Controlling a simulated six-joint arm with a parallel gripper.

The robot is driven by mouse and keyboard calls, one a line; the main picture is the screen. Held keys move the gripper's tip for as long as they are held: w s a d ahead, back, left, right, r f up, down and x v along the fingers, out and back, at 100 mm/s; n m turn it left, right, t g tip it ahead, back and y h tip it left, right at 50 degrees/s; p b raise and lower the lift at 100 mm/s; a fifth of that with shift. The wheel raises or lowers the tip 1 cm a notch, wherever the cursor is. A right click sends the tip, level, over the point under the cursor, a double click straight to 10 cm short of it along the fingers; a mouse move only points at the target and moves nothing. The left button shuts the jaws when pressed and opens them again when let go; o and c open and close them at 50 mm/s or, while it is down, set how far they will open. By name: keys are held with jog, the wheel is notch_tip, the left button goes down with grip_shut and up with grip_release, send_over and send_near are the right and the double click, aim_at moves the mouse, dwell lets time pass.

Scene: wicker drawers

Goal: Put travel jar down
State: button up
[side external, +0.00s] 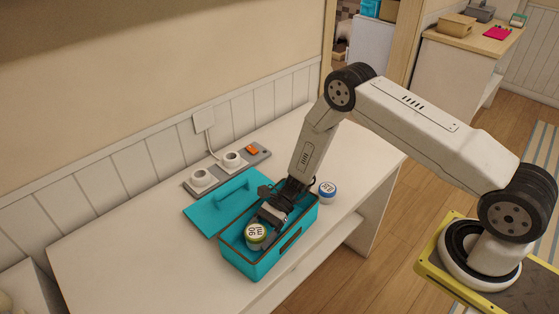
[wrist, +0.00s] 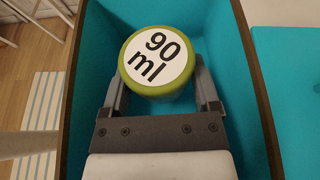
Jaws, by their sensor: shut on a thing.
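The travel jar (side external: 255,232) has a green-rimmed lid with a white label. In the wrist view the jar (wrist: 157,58) reads "90 ml". My gripper (side external: 268,221) is shut on it, with one finger on each side in the wrist view (wrist: 160,85). The jar is within the walls of an open teal box (side external: 259,267) with a brown rim, toward the box's left end in the side view. The box floor shows around it in the wrist view. The jar's base is hidden, so I cannot tell whether it touches the floor.
A teal lid with a handle (side external: 210,212) lies beside the box. A blue-lidded jar (side external: 328,190) stands on the white tabletop (side external: 130,263) at the box's right end. A grey power strip (side external: 216,179) with two white plugs lies behind the lid. The left tabletop is clear.

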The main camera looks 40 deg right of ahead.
jog(key=shift+f, duration=0.6)
jog(key=o, duration=1.1)
jog(key=shift+r, duration=0.1)
jog(key=shift+r, duration=0.65)
jog(key=v, duration=1.2)
jog(key=shift+f, duration=0.15)
jog(key=shift+s, duration=0.1)
